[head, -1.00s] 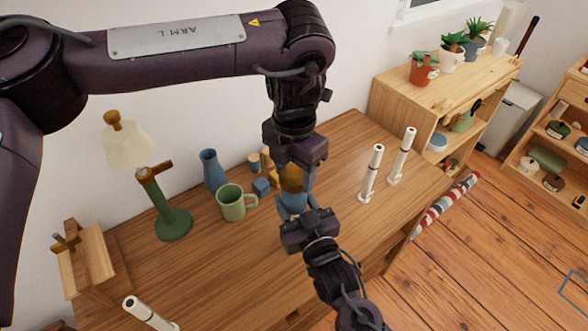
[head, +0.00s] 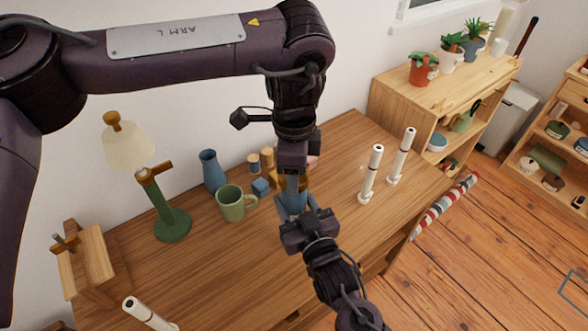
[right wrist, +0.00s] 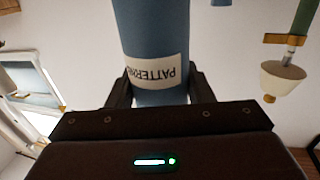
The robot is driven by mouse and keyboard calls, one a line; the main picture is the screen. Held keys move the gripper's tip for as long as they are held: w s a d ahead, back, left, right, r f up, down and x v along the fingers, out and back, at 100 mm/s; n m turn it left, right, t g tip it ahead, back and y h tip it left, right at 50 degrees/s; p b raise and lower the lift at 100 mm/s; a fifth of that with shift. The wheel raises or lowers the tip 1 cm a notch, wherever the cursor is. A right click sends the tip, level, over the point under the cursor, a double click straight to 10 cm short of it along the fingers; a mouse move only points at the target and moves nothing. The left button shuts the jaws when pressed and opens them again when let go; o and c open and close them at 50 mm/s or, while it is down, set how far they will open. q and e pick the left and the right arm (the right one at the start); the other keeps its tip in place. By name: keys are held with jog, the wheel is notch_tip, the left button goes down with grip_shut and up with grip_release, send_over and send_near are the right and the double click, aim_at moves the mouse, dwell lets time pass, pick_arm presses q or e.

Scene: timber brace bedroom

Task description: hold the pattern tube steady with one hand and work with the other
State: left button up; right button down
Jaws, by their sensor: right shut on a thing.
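The pattern tube is a blue cylinder (head: 290,204), mostly hidden between my two grippers above the desk. In the right wrist view, the tube (right wrist: 152,35) runs up out of the frame, with a cream label reading upside down as "PATTERN…". My right gripper (head: 298,216) is shut on the tube from the near side, one finger on each side. My left gripper (head: 292,184) points down at the tube's top end, seen edge-on. Its near finger hides the top of the tube, so I cannot tell whether it grips anything.
Two white posts (head: 371,175) (head: 402,156) stand to the right.

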pick_arm(q)
jog(key=n, duration=0.6)
jog(key=shift+w+n, duration=0.1)
jog(key=shift+n, duration=0.3)
jog(key=n, duration=0.6)
jog(key=shift+r, duration=0.1)
jog(key=shift+r, duration=0.1)
jog(key=shift+r, duration=0.95)
jog(key=shift+r, duration=0.1)
notch_tip(320, 180, up, 3)
jog(key=shift+f, duration=0.1)
jog(key=shift+r, duration=0.55)
pick_arm(e)
jog(key=c, duration=0.6)
grip_release()
